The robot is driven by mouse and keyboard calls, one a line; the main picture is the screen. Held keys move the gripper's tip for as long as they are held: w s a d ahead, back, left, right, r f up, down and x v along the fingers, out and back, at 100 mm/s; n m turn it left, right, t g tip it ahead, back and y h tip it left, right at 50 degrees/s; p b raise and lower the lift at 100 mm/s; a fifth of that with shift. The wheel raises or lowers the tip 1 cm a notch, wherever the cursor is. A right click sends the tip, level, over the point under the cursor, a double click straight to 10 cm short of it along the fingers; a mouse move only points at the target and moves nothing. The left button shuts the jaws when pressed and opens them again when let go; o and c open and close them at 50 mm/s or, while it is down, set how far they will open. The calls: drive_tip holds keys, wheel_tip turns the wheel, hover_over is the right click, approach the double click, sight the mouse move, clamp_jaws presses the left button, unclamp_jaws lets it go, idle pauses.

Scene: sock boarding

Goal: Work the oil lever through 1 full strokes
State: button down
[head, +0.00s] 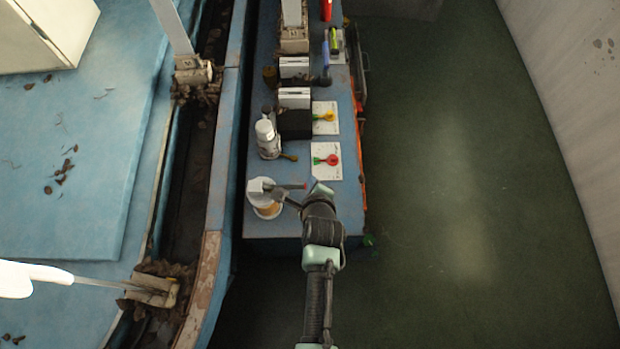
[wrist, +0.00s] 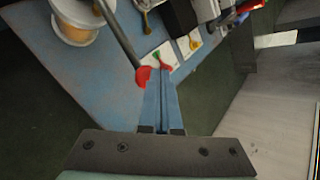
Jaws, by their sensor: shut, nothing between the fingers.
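The oil lever (head: 288,187) is a thin grey rod with a red end, reaching right from the top of a white pot (head: 263,212) with an amber band on the blue bench. In the wrist view the lever rod (wrist: 120,38) runs down from the pot (wrist: 78,30) to its red knob (wrist: 142,76). My gripper (head: 318,188) is shut and empty, just right of the lever's end. In the wrist view its blue fingers (wrist: 163,80) are together beside the red knob and partly overlap it. I cannot tell whether they touch it.
A white-capped bottle (head: 267,138) stands behind the pot. The green floor (head: 450,200) on the right is clear.

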drive_tip(key=shift+d+f+b, duration=0.15)
drive_tip(key=shift+f+b, duration=0.65)
drive_tip(key=shift+f, duration=0.35)
idle(0.8)
idle(0.5)
drive_tip(key=shift+a+r+p, duration=0.2)
drive_tip(key=shift+r+p, duration=1.2)
drive_tip(key=shift+p, duration=0.05)
drive_tip(key=shift+a+r+p, duration=0.2)
drive_tip(key=shift+r+p, duration=1.15)
drive_tip(key=shift+p, duration=0.1)
drive_tip(key=shift+r, duration=0.1)
drive_tip(key=r+p, duration=0.4)
drive_tip(key=p, duration=0.1)
drive_tip(key=shift+a+r, duration=0.3)
drive_tip(key=shift+r, duration=0.05)
